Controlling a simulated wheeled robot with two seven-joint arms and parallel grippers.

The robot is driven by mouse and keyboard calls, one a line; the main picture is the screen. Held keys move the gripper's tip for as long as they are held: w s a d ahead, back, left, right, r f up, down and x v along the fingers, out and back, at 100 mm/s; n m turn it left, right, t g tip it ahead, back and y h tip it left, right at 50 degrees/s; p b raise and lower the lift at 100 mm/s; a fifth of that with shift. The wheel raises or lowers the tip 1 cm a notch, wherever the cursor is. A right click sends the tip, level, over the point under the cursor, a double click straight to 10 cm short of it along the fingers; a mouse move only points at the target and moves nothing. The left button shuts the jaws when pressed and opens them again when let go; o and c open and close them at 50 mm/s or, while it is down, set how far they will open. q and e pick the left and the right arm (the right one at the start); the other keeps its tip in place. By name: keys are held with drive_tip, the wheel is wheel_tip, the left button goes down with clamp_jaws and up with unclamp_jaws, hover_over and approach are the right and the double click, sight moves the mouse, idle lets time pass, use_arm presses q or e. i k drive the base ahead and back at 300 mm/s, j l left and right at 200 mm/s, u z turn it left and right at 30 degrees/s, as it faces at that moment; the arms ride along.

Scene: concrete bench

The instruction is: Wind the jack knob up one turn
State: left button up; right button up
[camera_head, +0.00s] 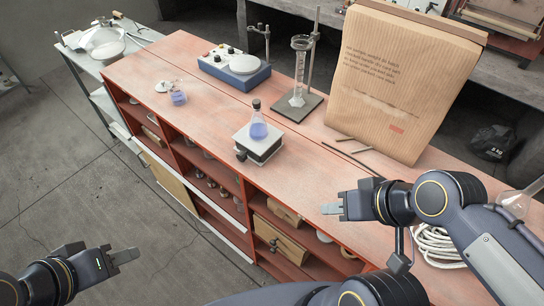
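A small lab jack (261,147) with a pale top stands low near the front edge of the red bench. Its dark knob (241,154) sticks out on the front left side. A stoppered flask (258,130) of blue liquid stands upright on the jack's top. My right gripper (332,205) is in the air to the right of and nearer than the jack, well apart from the knob. My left gripper (128,256) is at lower left, off the bench, over the floor. Neither visibly holds anything. The finger gaps are too unclear to tell.
A large paper bag (400,85) stands at the right, with dark rods before it. A stand with a cylinder (299,75) is behind the jack. A blue stirrer or scale (234,68) and a small blue beaker (178,97) are farther left. Bench around the jack is clear.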

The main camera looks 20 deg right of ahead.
sight(241, 155)
drive_tip(key=i+j+z, duration=0.1)
drive_tip(key=z, duration=0.35)
drive_tip(key=j+z, duration=0.2)
drive_tip(key=z, duration=0.25)
drive_tip(key=i+j+z, duration=0.1)
drive_tip(key=z, duration=0.3)
drive_tip(key=j+z, duration=0.3)
drive_tip(key=z, duration=0.15)
drive_tip(key=j+z, duration=0.2)
drive_tip(key=z, duration=0.25)
drive_tip(key=j+z, duration=0.15)
drive_tip(key=z, duration=0.3)
drive_tip(key=k+j+z, duration=0.3)
drive_tip(key=j, duration=0.4)
drive_tip(key=k+j+z, duration=0.3)
drive_tip(key=j, duration=0.3)
drive_tip(key=k+j+z, duration=0.35)
drive_tip(key=k+j, duration=0.85)
